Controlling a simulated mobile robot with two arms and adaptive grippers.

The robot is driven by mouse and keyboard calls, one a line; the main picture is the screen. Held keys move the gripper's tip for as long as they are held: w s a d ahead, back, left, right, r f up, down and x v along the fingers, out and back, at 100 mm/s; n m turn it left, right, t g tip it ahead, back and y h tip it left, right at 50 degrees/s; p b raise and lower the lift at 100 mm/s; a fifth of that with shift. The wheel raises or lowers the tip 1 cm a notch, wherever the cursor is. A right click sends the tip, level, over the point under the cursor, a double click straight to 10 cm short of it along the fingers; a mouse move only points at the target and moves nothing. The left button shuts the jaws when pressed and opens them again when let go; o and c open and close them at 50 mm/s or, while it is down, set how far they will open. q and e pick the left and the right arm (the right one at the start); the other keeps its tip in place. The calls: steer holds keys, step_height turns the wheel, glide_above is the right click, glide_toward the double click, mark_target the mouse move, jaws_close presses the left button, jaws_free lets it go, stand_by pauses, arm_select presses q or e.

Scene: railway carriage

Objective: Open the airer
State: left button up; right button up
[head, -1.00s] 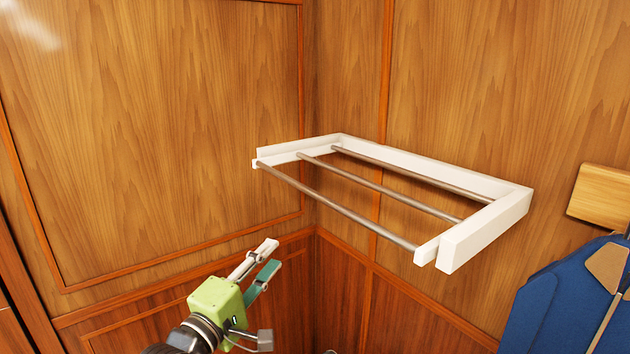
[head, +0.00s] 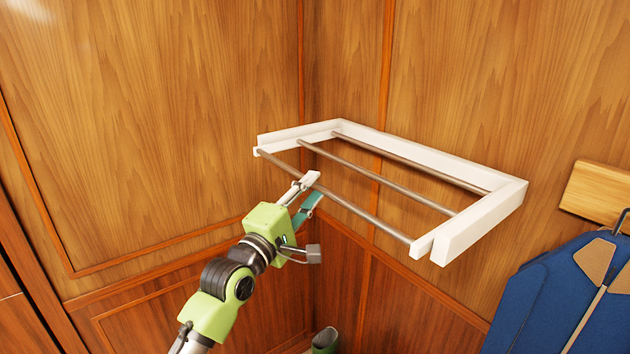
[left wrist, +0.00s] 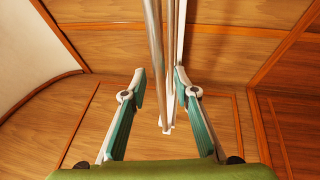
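The airer (head: 482,222) is a white frame on the wood wall near the corner, with metal rods across it. Its inner part with the front rod (head: 365,216) sits close against the outer frame. My left gripper (head: 311,189) is just below and in front of the front rod, left of its middle, pointing up toward it. In the left wrist view its fingers (left wrist: 160,74) are apart, and the rods (left wrist: 155,40) appear in line with the gap between them. I see no grip on the rod; contact cannot be told. My right gripper is not in view.
A blue garment (head: 545,300) hangs at the lower right below a wooden block (head: 597,190) on the wall. A small green and grey item (head: 324,341) shows at the bottom edge, partly cut off. The space in front of the airer looks clear.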

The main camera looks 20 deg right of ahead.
arm_select(q)
steer(key=shift+x, duration=1)
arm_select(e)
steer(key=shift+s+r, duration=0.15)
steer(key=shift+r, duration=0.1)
arm_select(q)
jaws_close()
steer(key=s+a+b, duration=0.1)
steer(key=s+a, duration=0.3)
steer(key=a, duration=0.7)
steer(key=s+a+b, duration=0.1)
steer(key=s+a, duration=0.3)
steer(key=a, duration=0.8)
steer(key=shift+s, duration=0.2)
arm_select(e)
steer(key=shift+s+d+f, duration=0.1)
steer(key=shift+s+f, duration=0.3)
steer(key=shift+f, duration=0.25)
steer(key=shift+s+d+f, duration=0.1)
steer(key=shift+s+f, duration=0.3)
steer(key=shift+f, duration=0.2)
arm_select(q)
steer(key=shift+f, duration=0.1)
jaws_free()
